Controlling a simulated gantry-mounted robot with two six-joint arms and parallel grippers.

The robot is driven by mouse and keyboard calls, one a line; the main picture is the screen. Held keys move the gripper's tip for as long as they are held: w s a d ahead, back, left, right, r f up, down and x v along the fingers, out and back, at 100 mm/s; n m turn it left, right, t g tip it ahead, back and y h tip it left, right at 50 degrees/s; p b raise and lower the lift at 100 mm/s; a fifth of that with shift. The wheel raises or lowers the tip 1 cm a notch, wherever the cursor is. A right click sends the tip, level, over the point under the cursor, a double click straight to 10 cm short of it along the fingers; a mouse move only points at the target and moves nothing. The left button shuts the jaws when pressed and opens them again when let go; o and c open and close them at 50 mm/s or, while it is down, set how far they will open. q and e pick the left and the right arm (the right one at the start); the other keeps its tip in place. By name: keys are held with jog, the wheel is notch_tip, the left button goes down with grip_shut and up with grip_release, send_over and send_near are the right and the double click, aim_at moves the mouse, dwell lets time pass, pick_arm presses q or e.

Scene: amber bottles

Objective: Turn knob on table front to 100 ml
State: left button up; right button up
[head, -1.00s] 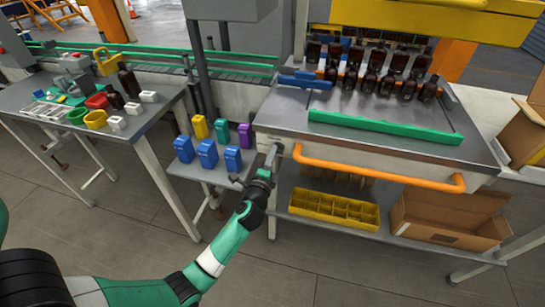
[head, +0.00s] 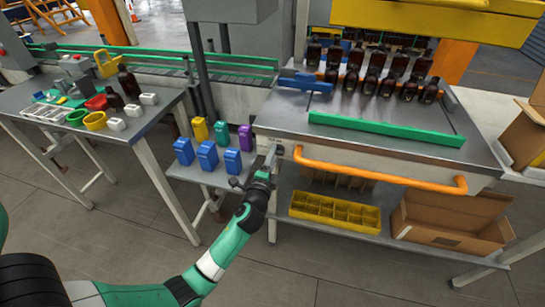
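The table (head: 290,110) has a metal top, and its front edge carries a long orange handle (head: 380,172). My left gripper (head: 273,152) is at the left end of the table's front, left of the orange handle. The knob cannot be made out; the gripper covers the spot where the arm meets the table front. Any scale or ml marks are too small to read. Whether the gripper's fingers are open or shut does not show. My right gripper is not in view.
Several amber bottles (head: 371,78) stand on the table behind a green bar (head: 385,129). Blue, yellow, green and purple boxes sit on a low shelf left of the gripper. A yellow crate (head: 335,223) and cardboard box (head: 440,241) lie below the table.

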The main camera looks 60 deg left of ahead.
pick_arm(q)
jog(key=p+v, duration=0.1)
jog(key=v, duration=1)
jog(key=shift+s+d, duration=0.2)
jog(key=shift+d, duration=0.05)
